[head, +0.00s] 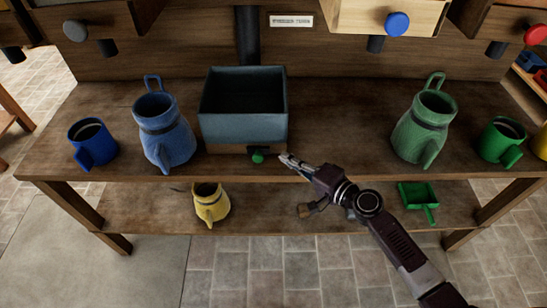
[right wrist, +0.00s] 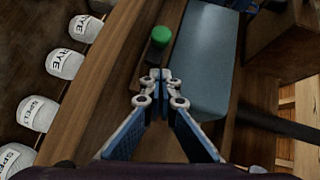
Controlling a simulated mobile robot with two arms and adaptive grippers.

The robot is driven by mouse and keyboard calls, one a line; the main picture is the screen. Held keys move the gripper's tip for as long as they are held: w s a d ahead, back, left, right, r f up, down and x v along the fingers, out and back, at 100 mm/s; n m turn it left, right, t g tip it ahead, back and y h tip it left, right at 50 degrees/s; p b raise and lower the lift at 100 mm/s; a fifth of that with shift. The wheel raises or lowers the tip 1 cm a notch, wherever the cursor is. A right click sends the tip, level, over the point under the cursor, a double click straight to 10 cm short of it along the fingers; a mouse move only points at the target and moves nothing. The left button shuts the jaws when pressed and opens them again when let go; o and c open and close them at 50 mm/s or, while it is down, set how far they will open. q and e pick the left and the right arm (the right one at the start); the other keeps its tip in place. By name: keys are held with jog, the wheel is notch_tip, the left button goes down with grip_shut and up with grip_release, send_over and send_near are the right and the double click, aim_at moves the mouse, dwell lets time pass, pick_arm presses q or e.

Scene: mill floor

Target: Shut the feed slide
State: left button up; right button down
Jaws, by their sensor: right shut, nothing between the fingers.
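A blue-grey open-topped bin (head: 243,133) stands on the bench and looks empty inside, though its floor is dark. A wooden strip (head: 232,149) with a round green knob (head: 258,157) shows at its lower front; this may be the feed slide, but I cannot tell how far out it is. My right gripper (head: 284,158) is shut and empty, just right of the knob and apart from it. In the right wrist view the green knob (right wrist: 161,36) lies just beyond the shut fingertips (right wrist: 160,76), with the bin (right wrist: 200,60) beside it. My left gripper is not in view.
Blue jug (head: 165,140) and blue mug (head: 93,143) stand left; green jug (head: 423,130) and green mug (head: 499,142) stand right. Yellow jug (head: 211,203) and green scoop (head: 419,200) are on the lower shelf. Overhead are grey, blue (head: 397,23) and red knobs.

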aim_at(258, 154)
jog(key=a, duration=0.2)
jog(key=a+p, duration=0.1)
jog(key=shift+w+a+f, duration=0.25)
jog(key=shift+a+f, duration=0.05)
jog(key=shift+f, duration=0.1)
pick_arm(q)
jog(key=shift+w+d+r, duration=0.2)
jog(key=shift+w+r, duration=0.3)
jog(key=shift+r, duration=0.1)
pick_arm(e)
jog(key=shift+a+f, duration=0.2)
jog(key=shift+a, duration=0.2)
jog(key=a, duration=0.8)
jog(key=shift+a, duration=0.3)
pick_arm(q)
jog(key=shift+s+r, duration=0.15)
pick_arm(e)
jog(key=shift+d+r, duration=0.1)
jog(key=shift+d, duration=0.05)
